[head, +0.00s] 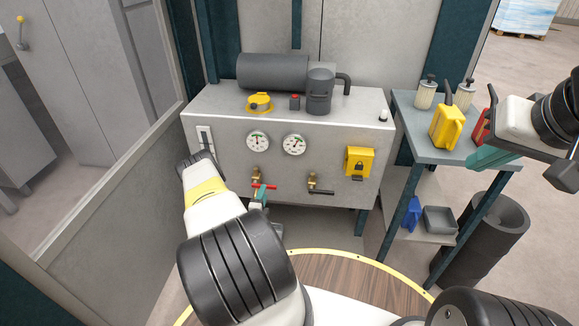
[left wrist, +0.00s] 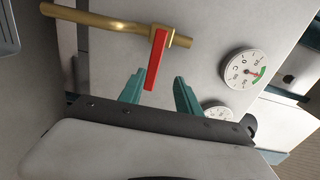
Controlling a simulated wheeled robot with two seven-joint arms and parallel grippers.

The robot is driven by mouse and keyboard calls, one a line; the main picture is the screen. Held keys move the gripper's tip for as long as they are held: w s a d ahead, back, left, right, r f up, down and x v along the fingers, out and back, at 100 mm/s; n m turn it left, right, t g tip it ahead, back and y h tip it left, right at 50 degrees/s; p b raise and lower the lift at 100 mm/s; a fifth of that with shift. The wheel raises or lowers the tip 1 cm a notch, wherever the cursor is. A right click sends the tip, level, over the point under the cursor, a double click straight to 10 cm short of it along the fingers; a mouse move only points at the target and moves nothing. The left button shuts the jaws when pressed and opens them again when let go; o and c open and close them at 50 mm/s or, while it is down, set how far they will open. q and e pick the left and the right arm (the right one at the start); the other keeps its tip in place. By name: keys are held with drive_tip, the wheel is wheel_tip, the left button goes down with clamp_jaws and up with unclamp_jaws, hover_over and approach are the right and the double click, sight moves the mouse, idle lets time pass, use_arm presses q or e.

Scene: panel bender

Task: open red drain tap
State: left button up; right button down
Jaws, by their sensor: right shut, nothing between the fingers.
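The red drain tap lever (head: 269,187) sits on a brass valve (head: 256,174) on the front of the grey cabinet, lying roughly level. In the left wrist view the red lever (left wrist: 156,58) extends from the brass pipe (left wrist: 105,20) towards my left gripper (left wrist: 158,88). The two green fingers are apart, with the lever's free end between them and a gap visible on each side. In the head view my left gripper (head: 259,193) is at the lever, partly hidden by my arm. My right gripper (head: 485,158) is shut and empty beside the side table.
A second tap with a dark handle (head: 320,187) is to the right. Two gauges (head: 258,140) and a yellow lock box (head: 360,162) are on the cabinet front. The side table (head: 425,145) holds a yellow can (head: 447,128); a dark bin (head: 490,240) stands beside it.

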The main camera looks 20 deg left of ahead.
use_arm(q)
drive_tip(key=x, duration=0.3)
drive_tip(key=f+x, duration=0.1)
drive_tip(key=x, duration=0.2)
drive_tip(key=shift+w+d+f, duration=0.1)
drive_tip(key=shift+w+f, duration=0.05)
drive_tip(key=shift+w, duration=0.1)
drive_tip(key=shift+c, duration=0.4)
clamp_jaws()
idle(1.1)
